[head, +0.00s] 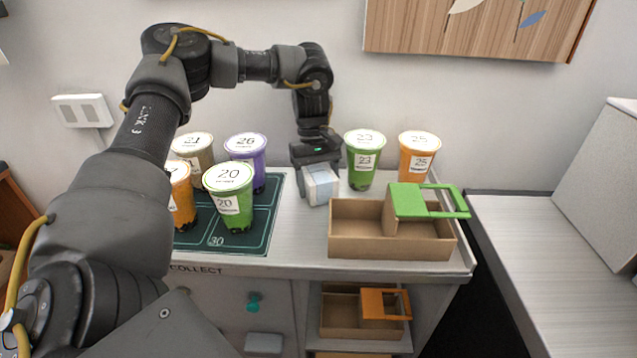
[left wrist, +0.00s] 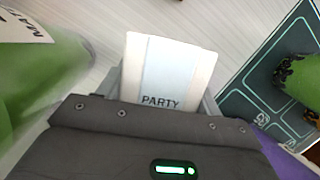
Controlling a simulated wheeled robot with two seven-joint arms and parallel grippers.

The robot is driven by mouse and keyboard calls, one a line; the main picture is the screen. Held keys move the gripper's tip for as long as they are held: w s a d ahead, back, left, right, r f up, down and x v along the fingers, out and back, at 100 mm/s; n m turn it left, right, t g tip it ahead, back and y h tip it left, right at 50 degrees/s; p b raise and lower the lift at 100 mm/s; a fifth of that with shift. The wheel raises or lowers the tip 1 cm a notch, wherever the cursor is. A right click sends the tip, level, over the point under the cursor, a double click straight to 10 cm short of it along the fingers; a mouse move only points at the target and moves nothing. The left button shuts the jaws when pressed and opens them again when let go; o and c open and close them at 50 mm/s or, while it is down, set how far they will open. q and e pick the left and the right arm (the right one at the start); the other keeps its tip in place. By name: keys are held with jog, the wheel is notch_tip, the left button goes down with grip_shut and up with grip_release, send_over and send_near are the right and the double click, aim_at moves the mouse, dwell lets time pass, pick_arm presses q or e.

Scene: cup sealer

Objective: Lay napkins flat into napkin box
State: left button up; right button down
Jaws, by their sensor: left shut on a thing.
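My left gripper (head: 318,172) points down over the counter, between the purple cup and a green cup. It is shut on a white napkin pack (head: 322,186). In the left wrist view the pack (left wrist: 167,70) reads "PARTY" and sits between the fingers. I cannot tell whether the pack touches the counter. A brown open box (head: 358,244) with a green handled part (head: 420,201) stands to the right of the gripper. Its inside is only partly visible. None of the boxes in view is labelled as the napkin box. My right gripper is not in view.
Several lidded cups stand on a dark green mat (head: 260,238), including a purple one (head: 258,177) and a green one (head: 236,212). Another green cup (head: 362,172) and an orange cup (head: 412,170) stand behind the box. A second brown box (head: 340,318) is on the shelf below.

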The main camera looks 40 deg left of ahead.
aim_at(317, 170)
pick_arm(q)
jog(key=o, duration=0.7)
jog(key=shift+f, duration=0.1)
jog(key=o, duration=0.4)
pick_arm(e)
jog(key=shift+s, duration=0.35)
pick_arm(q)
jog(key=p+v, duration=0.2)
jog(key=v, duration=0.5)
jog(key=shift+d, duration=0.1)
jog(key=shift+r, duration=0.4)
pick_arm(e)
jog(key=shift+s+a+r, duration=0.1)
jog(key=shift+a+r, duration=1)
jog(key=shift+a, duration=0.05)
